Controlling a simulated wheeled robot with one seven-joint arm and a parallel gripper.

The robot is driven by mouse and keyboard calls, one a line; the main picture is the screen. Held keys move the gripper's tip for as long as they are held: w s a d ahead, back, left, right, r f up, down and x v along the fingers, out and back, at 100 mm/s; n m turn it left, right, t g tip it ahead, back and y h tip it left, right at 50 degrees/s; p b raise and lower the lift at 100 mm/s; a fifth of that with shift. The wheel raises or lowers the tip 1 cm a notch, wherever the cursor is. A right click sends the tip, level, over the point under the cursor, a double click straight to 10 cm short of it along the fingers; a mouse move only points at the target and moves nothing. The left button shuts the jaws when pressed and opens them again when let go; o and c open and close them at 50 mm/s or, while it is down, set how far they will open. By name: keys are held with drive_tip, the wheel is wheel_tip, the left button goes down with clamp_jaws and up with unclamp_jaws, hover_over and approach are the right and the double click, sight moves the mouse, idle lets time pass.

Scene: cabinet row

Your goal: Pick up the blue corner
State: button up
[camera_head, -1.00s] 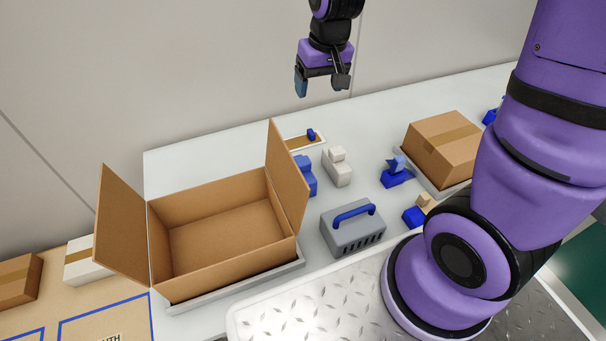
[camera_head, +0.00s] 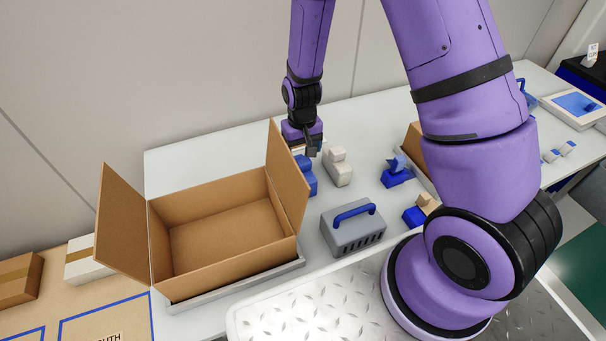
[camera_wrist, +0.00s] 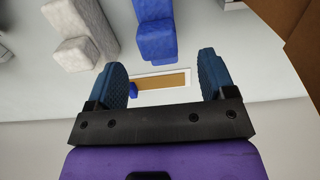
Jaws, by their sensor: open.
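A small blue piece (camera_wrist: 133,90), which I take to be the blue corner, lies in a shallow tan tray with a white rim (camera_wrist: 187,72). In the wrist view it is at the tray's left end, close to my left finger and partly hidden by it. My gripper (camera_wrist: 163,80) is open and empty, pointing down above the tray, with the tray showing between its fingers. In the head view my gripper (camera_head: 312,149) hides the tray and the piece. A larger stepped blue block (camera_wrist: 155,30) lies just beyond the tray.
A pale stepped block (camera_head: 338,167) stands beside the stepped blue block. A large open cardboard box (camera_head: 222,223) has its raised flap close to my gripper. A grey case with a blue handle (camera_head: 353,229) and other blue parts (camera_head: 397,172) are on the table. The table's back left is clear.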

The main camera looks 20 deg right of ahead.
sight(303, 160)
drive_tip(key=shift+d+f, duration=0.1)
drive_tip(key=shift+f, duration=3.4)
drive_tip(key=c, duration=1)
drive_tip(key=shift+r, duration=0.1)
